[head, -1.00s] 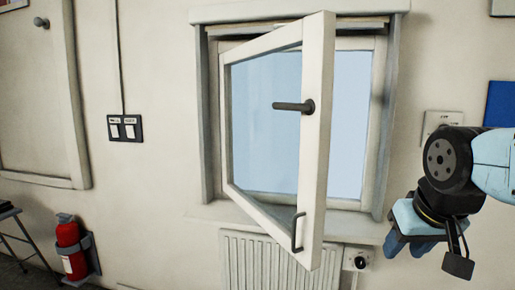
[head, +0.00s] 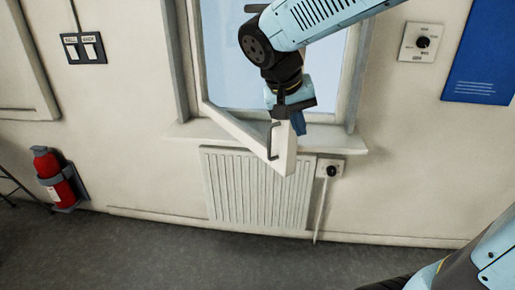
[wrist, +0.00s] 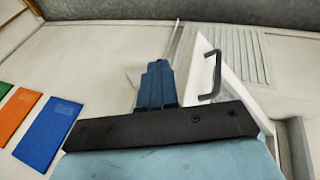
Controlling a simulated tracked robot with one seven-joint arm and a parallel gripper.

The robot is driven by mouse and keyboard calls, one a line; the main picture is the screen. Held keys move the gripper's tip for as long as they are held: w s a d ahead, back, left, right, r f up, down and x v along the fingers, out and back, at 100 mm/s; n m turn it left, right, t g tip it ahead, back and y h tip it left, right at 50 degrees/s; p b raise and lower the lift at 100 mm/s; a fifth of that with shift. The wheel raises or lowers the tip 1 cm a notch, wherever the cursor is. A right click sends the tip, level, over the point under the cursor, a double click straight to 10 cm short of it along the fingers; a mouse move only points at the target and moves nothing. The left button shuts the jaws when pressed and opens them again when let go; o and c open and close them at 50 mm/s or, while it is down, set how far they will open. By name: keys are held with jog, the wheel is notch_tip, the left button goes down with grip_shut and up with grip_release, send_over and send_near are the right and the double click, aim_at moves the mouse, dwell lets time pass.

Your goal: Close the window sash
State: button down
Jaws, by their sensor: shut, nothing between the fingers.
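The white window sash (head: 284,163) stands swung open into the room, its free lower corner jutting out over the radiator. My arm hides its upper part in the head view. A dark pull handle (head: 270,142) is on the sash near that corner; it also shows in the wrist view (wrist: 213,76). My gripper (head: 298,124) is shut and empty, with blue fingers pointing down beside the sash's free edge. In the wrist view the fingers (wrist: 155,82) are left of the sash (wrist: 201,56), with a gap in the picture; contact cannot be told.
The window frame (head: 357,65) and sill (head: 190,132) are behind the sash. A radiator (head: 225,185) with a valve knob (head: 331,171) is below. A wall dial (head: 422,42) and blue poster (head: 485,60) are right, a fire extinguisher (head: 50,170) left. The floor in front is clear.

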jog(key=w+a+f+t+h, duration=0.1)
jog(key=w+a+f, duration=0.15)
jog(key=a, duration=0.55)
jog(key=w+a+f+h, duration=0.1)
jog(key=w+a, duration=0.2)
jog(key=a, duration=0.6)
jog(key=d+r+x, duration=0.1)
jog(key=d+x, duration=0.1)
jog(key=x, duration=1)
jog(key=shift+s+d+r+m, duration=0.15)
jog(key=shift+d+r+m, duration=0.05)
jog(key=shift+m, duration=0.2)
